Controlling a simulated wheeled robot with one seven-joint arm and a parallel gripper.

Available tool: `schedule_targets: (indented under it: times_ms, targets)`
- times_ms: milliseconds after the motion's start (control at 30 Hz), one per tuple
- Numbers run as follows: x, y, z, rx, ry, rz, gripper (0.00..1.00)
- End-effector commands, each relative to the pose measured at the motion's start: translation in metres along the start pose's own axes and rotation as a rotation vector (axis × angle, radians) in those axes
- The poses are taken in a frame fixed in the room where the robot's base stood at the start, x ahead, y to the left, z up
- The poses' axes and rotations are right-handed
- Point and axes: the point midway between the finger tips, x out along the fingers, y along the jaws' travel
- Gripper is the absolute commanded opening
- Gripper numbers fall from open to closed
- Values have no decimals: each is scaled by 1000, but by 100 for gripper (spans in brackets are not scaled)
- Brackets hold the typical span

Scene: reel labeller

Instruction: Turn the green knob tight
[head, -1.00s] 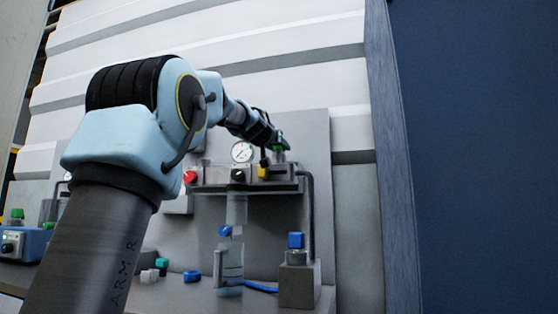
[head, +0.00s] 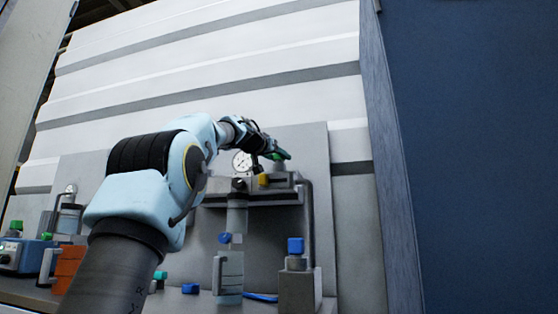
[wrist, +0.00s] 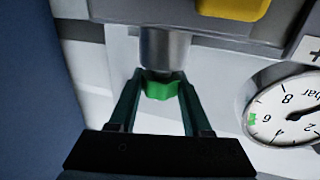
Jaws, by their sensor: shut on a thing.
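The green knob (wrist: 162,88) sits at the end of a grey metal stem (wrist: 165,48) in the wrist view. My gripper (wrist: 160,92) has one finger on each side of the knob and is shut on it. In the head view my gripper (head: 279,154) is at the top right of the grey panel unit, and the green there is small and partly hidden by the gripper.
A round pressure gauge (wrist: 290,103) is beside the knob, with a yellow part (wrist: 234,8) near it. Blue and orange items stand at left.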

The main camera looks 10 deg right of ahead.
Motion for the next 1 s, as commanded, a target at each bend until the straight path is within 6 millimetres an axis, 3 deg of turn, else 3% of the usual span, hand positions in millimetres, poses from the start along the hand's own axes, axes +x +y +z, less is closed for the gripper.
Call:
schedule_targets:
  times_ms: [267,300,533,833,1000]
  targets:
    - [0,0,-1,-1,2,0,0]
    - [0,0,-1,-1,2,0,52]
    - [0,0,-1,-1,1,0,78]
    - [-3,0,0,0,1,-1,79]
    - [-24,0,2,0,3,-3,79]
